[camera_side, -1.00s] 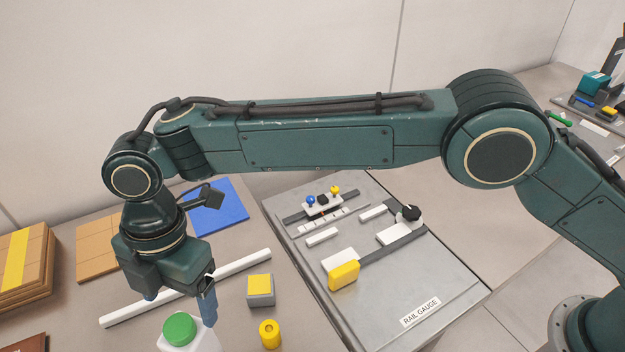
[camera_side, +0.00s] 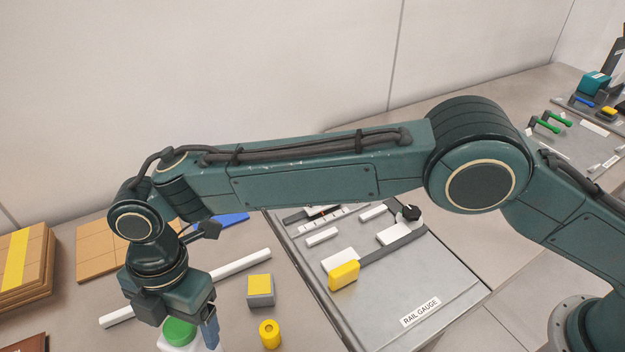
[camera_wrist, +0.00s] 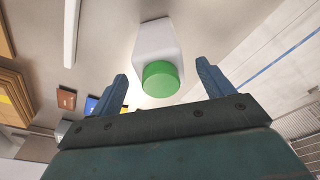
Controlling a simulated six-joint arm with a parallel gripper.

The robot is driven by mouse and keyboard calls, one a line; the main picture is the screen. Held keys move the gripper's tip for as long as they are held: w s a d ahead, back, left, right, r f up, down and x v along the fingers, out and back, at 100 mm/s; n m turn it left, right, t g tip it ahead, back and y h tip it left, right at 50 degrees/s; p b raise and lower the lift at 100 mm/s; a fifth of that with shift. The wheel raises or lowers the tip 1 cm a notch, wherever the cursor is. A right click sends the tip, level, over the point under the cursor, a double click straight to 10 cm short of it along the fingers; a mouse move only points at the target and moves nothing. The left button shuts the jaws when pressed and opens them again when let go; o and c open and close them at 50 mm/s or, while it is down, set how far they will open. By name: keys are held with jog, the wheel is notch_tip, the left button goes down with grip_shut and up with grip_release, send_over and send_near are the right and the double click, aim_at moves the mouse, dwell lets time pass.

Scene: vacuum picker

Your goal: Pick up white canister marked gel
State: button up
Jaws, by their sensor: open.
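The white canister (camera_side: 177,347) with a green cap (camera_side: 180,331) stands at the bottom edge of the side view, partly cut off and partly behind my gripper. No marking on it can be read. In the wrist view the white canister (camera_wrist: 156,40) and its green cap (camera_wrist: 161,78) lie ahead of and between my two blue fingers. My gripper (camera_wrist: 162,82) is open and empty, with a finger to each side of the cap. In the side view my gripper (camera_side: 186,335) is low over the canister; whether it touches is not clear.
A white bar (camera_side: 240,263) lies behind the canister. A grey block with a yellow top (camera_side: 260,288) and a yellow cylinder (camera_side: 269,333) stand to its right. The rail gauge plate (camera_side: 450,297) is further right. Cardboard boxes (camera_side: 22,262) are at the left.

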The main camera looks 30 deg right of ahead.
jog(key=shift+s+a+f, duration=0.1)
jog(key=shift+f, duration=0.85)
jog(key=shift+s+a+f, duration=0.1)
jog(key=shift+f, duration=0.8)
jog(key=shift+r, duration=0.1)
jog(key=c, duration=1.3)
jog(key=shift+o, duration=0.2)
jog(key=shift+r, duration=0.1)
jog(key=shift+r, duration=4.9)
